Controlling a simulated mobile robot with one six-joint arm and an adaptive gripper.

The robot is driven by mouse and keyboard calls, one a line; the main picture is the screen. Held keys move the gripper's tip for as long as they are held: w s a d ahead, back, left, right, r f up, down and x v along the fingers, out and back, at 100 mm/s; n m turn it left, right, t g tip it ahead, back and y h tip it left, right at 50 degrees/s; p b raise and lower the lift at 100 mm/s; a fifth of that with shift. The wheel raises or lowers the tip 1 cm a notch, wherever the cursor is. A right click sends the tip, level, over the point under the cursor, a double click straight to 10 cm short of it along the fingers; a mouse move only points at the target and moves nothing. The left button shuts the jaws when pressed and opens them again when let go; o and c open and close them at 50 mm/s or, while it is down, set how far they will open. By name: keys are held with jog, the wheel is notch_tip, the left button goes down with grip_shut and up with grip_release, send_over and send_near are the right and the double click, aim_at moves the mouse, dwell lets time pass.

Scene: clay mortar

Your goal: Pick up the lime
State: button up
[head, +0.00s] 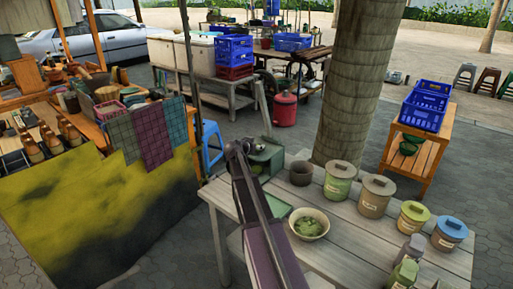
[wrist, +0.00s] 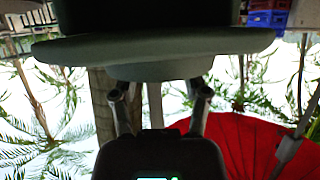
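I cannot make out a lime for certain in either view. In the head view a pale bowl (head: 309,223) with green contents, too small to identify, stands on the grey plank table (head: 345,245). My arm crosses the head view in front of this table, left of the bowl, and my gripper cannot be made out there. In the wrist view my gripper (wrist: 161,92) has its two fingers spread apart, with no lime between them. A dark grey-green disc shape (wrist: 245,42) fills the top of that view; I cannot tell what it is.
Lidded pots, including a green one (head: 339,180), a tan one (head: 376,195) and a blue-lidded one (head: 449,233), stand on the table's right side. A dark pot (head: 300,172) stands at its back. A tree trunk (head: 352,80) rises behind. An orange bench (head: 420,140) holds blue crates.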

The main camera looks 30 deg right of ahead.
jog(key=shift+c, duration=1)
jog(key=shift+r, duration=0.1)
notch_tip(320, 180, up, 3)
jog(key=p, duration=0.2)
jog(key=shift+f+p, duration=0.2)
jog(key=shift+p, duration=0.2)
jog(key=s+a+r+p, duration=0.1)
jog(key=s+a, duration=0.2)
jog(key=s, duration=0.4)
jog(key=s+a+r+p, duration=0.1)
jog(key=s+a, duration=0.2)
jog(key=s, duration=0.4)
jog(key=shift+s+a, duration=0.3)
